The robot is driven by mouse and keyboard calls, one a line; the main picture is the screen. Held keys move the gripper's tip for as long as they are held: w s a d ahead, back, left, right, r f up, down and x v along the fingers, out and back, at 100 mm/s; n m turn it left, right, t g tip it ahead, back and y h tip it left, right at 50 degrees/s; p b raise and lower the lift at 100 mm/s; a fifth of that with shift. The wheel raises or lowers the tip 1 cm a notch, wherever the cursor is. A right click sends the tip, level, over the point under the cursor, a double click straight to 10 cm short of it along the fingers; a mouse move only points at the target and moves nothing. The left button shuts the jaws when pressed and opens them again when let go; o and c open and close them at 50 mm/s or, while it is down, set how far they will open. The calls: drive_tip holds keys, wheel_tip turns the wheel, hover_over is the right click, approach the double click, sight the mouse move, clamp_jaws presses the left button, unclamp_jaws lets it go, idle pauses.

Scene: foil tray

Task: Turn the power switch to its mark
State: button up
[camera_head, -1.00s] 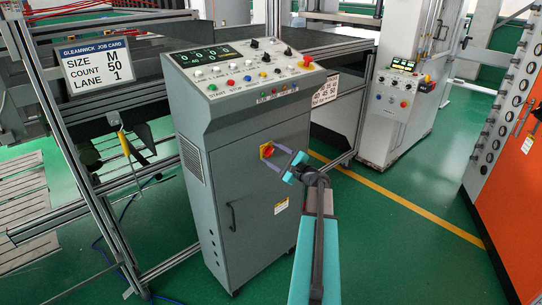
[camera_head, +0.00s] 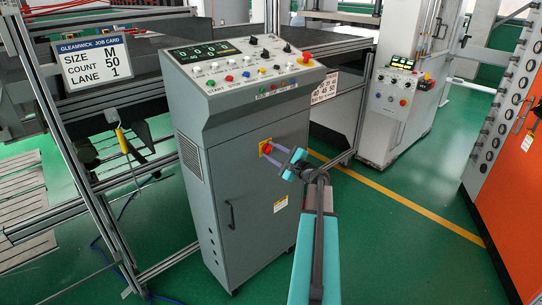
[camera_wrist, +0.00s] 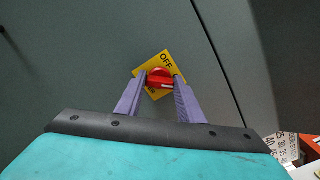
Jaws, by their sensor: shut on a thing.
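The power switch is a red rotary knob (camera_head: 266,148) on a yellow plate (camera_wrist: 144,71) on the front of the grey control cabinet (camera_head: 256,185). In the wrist view the knob (camera_wrist: 160,74) sits between my two purple fingers. My gripper (camera_head: 271,150) is shut on it, and it also shows in the wrist view (camera_wrist: 160,80). The plate looks tilted there, with "OFF" readable near its top corner. A small pale mark shows on the knob's near side. The rest of the plate's lettering is hidden by a finger and the knob.
The cabinet's sloped top panel (camera_head: 250,72) carries a display, buttons, knobs and a red stop button (camera_head: 306,57). A door handle (camera_head: 231,215) juts out below left of the switch. A job card (camera_head: 93,62) hangs at the left. Green floor (camera_head: 385,250) is free at the right.

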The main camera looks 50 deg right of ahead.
drive_tip(key=shift+f+n+b, duration=0.3)
drive_tip(key=shift+n+b, duration=0.1)
drive_tip(key=shift+b, duration=0.35)
drive_tip(key=n+b, duration=0.8)
drive_tip(key=b, duration=0.6)
drive_tip(key=n+b, duration=0.8)
drive_tip(key=b, duration=0.5)
drive_tip(key=shift+d+r+b, duration=0.15)
drive_tip(key=shift+r+b, duration=0.05)
drive_tip(key=shift+b, duration=0.15)
drive_tip(key=shift+r+n, duration=0.1)
drive_tip(key=shift+n, duration=0.2)
drive_tip(key=o, duration=1)
drive_tip(key=shift+o, duration=0.3)
drive_tip(key=shift+s, duration=0.1)
